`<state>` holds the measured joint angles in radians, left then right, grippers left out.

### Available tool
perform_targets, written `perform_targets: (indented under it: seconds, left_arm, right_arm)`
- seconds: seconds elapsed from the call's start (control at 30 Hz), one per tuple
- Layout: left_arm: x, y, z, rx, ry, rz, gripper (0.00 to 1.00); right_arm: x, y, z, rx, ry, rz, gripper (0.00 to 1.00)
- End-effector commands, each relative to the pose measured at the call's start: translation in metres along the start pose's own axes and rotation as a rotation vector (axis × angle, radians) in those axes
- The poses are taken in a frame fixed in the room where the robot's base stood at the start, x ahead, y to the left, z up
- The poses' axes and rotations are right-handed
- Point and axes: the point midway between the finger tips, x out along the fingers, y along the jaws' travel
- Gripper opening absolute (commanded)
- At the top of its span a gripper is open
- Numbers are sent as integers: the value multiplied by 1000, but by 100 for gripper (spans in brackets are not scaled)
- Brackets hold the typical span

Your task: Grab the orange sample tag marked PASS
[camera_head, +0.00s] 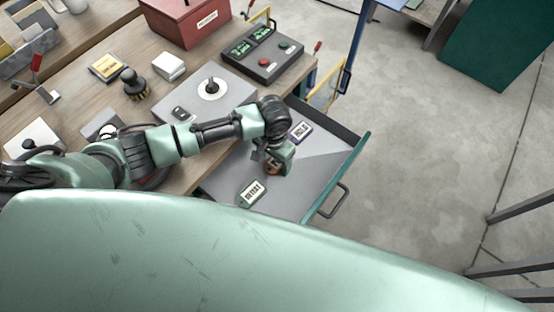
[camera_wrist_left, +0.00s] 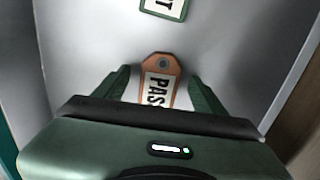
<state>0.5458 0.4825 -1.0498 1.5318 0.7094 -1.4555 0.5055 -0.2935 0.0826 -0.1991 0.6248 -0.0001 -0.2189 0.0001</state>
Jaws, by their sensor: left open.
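The orange tag marked PASS (camera_wrist_left: 160,68) lies on the grey drawer floor in the left wrist view. My left gripper (camera_wrist_left: 159,78) is open, with one green finger on each side of the tag. The near end of the tag is hidden by my gripper body. In the head view, my left gripper (camera_head: 273,168) points down into the open drawer (camera_head: 310,175) and covers most of the orange tag. I cannot tell whether the fingers touch it. My right gripper is not in view.
A green-edged tag (camera_head: 252,193), seemingly marked RETEST, and a purple tag marked HOLD (camera_head: 300,131) lie in the same drawer. The drawer's teal front (camera_head: 347,170) has a handle.

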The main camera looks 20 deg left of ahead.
Motion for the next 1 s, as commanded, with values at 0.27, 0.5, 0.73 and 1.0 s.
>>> perform_targets:
  seconds: [0.27, 0.5, 0.73, 1.0]
  left_arm:
    - [0, 0, 0, 0, 0, 0, 32]
    - [0, 0, 0, 0, 0, 0, 6]
    - [-6, 0, -1, -1, 1, 0, 6]
    - [-53, 0, -2, 1, 6, 1, 6]
  right_arm:
    - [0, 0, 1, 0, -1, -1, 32]
    - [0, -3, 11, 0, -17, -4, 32]
    - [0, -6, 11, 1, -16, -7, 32]
    - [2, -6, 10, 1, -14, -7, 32]
